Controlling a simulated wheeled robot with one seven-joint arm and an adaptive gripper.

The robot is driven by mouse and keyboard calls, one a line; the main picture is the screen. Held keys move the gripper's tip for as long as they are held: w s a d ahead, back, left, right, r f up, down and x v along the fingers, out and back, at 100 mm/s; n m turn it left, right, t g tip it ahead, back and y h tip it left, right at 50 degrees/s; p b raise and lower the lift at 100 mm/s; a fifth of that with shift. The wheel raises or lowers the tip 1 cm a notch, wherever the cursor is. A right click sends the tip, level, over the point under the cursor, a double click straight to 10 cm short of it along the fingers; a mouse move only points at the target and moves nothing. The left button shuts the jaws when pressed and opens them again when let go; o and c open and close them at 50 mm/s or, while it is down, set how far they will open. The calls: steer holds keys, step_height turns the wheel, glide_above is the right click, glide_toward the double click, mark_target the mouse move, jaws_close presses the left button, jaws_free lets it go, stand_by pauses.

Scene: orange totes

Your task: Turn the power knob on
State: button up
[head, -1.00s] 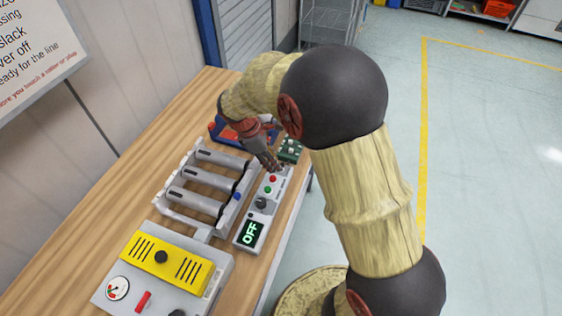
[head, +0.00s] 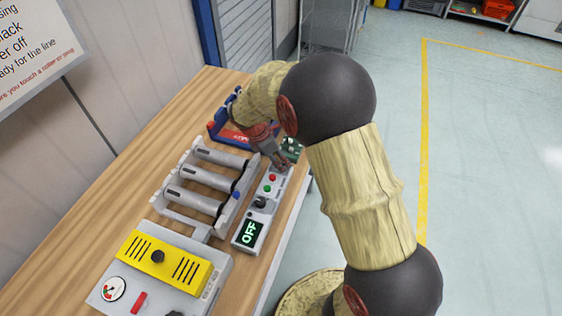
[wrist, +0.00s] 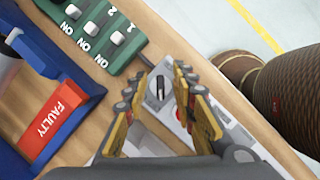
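The grey control box (head: 247,219) lies along the right side of the bench, with a lit display (head: 250,232) reading OFF. A dark round knob (head: 260,202), a green button (head: 267,188) and a red button (head: 272,177) sit farther up it. My gripper (head: 282,164) is over the box's far end. In the wrist view a black knob (wrist: 160,88) with a pale line stands on the box's white face. My gripper (wrist: 160,80) is open there, with its yellow-padded fingers on either side of this knob. I cannot tell whether they touch it.
A green switch box (wrist: 95,35) with several white switches marked ON lies close by. A blue holder with a red FAULTY label (wrist: 55,117) is beside it. A roller unit (head: 205,185) and a yellow-topped machine (head: 165,263) occupy the bench to the left.

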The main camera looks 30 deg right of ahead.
steer(key=shift+f, duration=0.1)
steer(key=shift+c, duration=1)
jaws_close()
